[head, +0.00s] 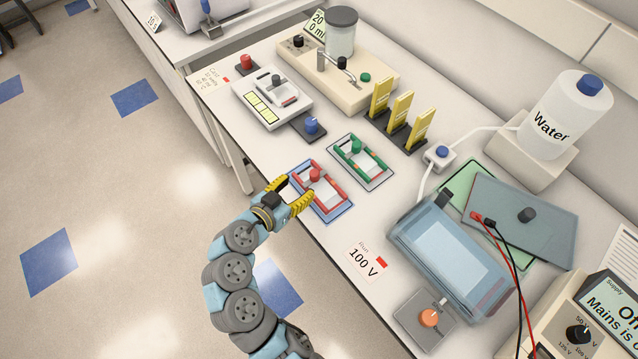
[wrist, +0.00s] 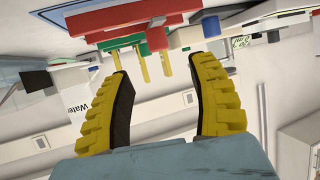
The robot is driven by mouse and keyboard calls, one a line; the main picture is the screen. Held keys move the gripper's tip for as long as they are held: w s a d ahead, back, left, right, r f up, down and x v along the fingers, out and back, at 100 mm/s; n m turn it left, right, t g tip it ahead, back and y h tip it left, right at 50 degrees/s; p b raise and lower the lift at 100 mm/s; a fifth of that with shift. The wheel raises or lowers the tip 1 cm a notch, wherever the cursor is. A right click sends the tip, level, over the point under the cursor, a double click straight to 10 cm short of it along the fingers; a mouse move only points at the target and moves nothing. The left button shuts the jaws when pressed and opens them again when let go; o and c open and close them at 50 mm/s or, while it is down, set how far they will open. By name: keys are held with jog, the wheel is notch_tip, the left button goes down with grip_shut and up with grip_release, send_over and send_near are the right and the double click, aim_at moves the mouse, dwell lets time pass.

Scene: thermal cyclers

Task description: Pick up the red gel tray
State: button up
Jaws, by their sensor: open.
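The red gel tray (head: 325,187) lies on a blue-edged mat near the bench's front edge, with red sides, a pale middle and a red knob (head: 315,174) on top. My gripper (head: 298,187) is open, its yellow fingers at the tray's front side and pointing at the knob. In the wrist view, which looks upside down, the red tray (wrist: 112,19) spans the top beyond the fingertips, and its knob (wrist: 156,38) shows above the gap between the open fingers (wrist: 157,67). Nothing is between the fingers. Whether a finger touches the tray, I cannot tell.
A green tray (head: 361,163) lies just behind the red one. A blue-knobbed block (head: 310,127) stands to the left, yellow combs (head: 402,115) behind. A clear bluish tank (head: 447,255) stands to the right. The bench around the 100 V card (head: 367,262) is mostly clear.

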aim_at(311, 177)
jog(key=x, duration=0.3)
jog(key=shift+w+d, duration=0.1)
jog(key=shift+w, duration=0.05)
jog(key=shift+f+p+x, duration=0.2)
jog(key=shift+p+x, duration=0.15)
jog(key=shift+x, duration=2.5)
jog(key=shift+f, duration=0.15)
grip_shut()
